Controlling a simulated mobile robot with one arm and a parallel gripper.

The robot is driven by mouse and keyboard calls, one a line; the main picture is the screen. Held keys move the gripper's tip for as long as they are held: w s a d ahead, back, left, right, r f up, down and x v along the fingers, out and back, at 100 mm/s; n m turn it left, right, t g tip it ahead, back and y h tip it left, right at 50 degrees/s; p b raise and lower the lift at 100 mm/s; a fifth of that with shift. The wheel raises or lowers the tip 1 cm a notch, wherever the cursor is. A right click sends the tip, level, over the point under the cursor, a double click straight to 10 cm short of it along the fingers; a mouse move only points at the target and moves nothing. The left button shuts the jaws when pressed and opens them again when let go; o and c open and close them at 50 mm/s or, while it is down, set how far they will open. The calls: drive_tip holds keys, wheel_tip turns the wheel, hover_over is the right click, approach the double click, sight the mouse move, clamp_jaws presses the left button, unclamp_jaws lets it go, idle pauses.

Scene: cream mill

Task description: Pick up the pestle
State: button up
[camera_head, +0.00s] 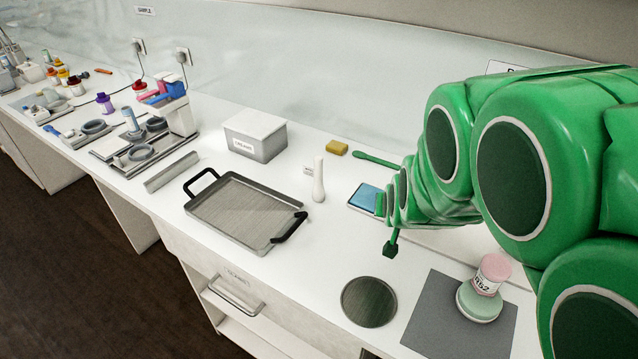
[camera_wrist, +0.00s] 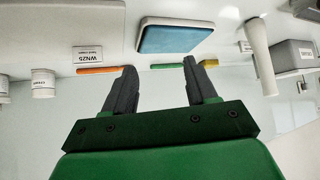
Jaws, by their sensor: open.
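The pestle (camera_head: 318,181) is a white rod standing upright on the counter, right of the metal tray. In the wrist view the pestle (camera_wrist: 262,52) shows at the upper right, upside down. My gripper (camera_wrist: 160,65) is open, with its two dark fingers spread and nothing between them. The pestle lies outside the fingers, to their right in that view. In the head view my green arm reaches in from the right, and its end is to the right of the pestle, apart from it.
A metal tray (camera_head: 240,213) with black handles lies left of the pestle. A lidded grey box (camera_head: 256,141), a yellow sponge (camera_head: 337,148) and a green spatula (camera_head: 376,160) are behind. A blue-topped pad (camera_head: 364,197) is close on the right. A round dark plate (camera_head: 369,302) lies in front.

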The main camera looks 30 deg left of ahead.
sight(318, 180)
drive_tip(key=a, duration=0.3)
drive_tip(key=a+f+n+t+y, duration=0.1)
drive_tip(key=a, duration=0.2)
drive_tip(key=a+y, duration=0.1)
drive_tip(key=a, duration=0.3)
drive_tip(key=shift+w+f, duration=0.2)
drive_tip(key=shift+f, duration=0.15)
drive_tip(key=a+y, duration=0.1)
drive_tip(key=a, duration=0.2)
drive_tip(key=s+a+n+t, duration=0.1)
drive_tip(key=a, duration=0.2)
drive_tip(key=a+y, duration=0.1)
drive_tip(key=a, duration=0.2)
drive_tip(key=shift+s+f+n+t+y, duration=0.3)
drive_tip(key=shift+s+f+n+t, duration=0.1)
drive_tip(key=shift+x, duration=3.75)
drive_tip(key=shift+w+d, duration=0.1)
drive_tip(key=shift+d, duration=0.1)
clamp_jaws()
